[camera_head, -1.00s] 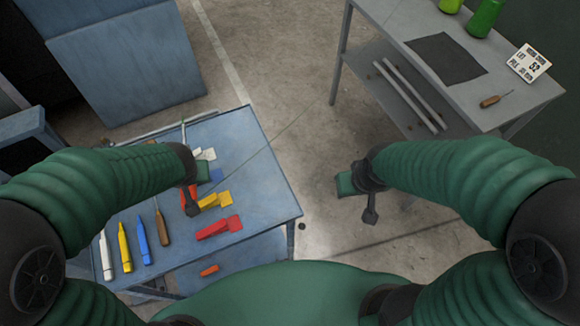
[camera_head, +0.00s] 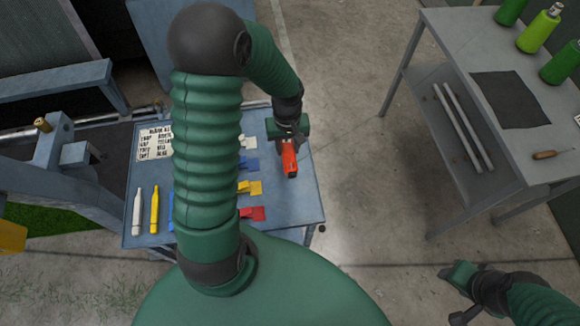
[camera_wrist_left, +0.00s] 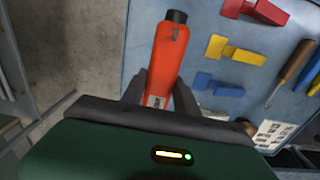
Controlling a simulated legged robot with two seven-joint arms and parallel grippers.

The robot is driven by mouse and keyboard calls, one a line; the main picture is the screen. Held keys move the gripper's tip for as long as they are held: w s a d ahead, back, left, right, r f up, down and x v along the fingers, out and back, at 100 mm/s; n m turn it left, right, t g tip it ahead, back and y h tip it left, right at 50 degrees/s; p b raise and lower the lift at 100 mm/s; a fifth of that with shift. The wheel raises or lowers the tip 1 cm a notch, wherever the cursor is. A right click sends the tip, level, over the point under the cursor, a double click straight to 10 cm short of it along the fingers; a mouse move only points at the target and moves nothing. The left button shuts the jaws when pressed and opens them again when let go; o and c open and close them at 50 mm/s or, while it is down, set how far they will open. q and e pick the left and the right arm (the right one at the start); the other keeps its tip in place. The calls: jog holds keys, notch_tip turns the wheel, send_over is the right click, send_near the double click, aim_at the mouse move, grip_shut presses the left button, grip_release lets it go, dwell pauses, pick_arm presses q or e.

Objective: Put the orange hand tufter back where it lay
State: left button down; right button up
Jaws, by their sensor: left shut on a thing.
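The orange hand tufter (camera_head: 289,158) is in my left gripper (camera_head: 288,138), over the right side of the blue table (camera_head: 301,201). In the left wrist view the tufter (camera_wrist_left: 165,58) stands out between the two dark fingers of the left gripper (camera_wrist_left: 161,88), its black end pointing away. The table lies behind it there; the gap between tufter and table top is hard to judge. My right gripper (camera_head: 462,291) is at the lower right over bare floor, away from both tables; its fingers are not clear enough to tell.
Red (camera_head: 252,214), yellow (camera_head: 249,187) and blue (camera_head: 248,165) tools lie on the table beside my left arm, which hides part of it. White (camera_head: 136,214) and yellow (camera_head: 155,210) markers lie at left.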

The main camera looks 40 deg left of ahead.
pick_arm(q)
jog(key=f, duration=0.6)
jog(key=d+f, duration=0.1)
jog(key=f, duration=0.2)
jog(key=shift+s, duration=0.1)
jog(key=shift+a+f, duration=0.15)
jog(key=c, duration=1.1)
grip_release()
jog(key=shift+s+a, duration=0.1)
jog(key=shift+a, duration=0.05)
jog(key=shift+o, duration=0.9)
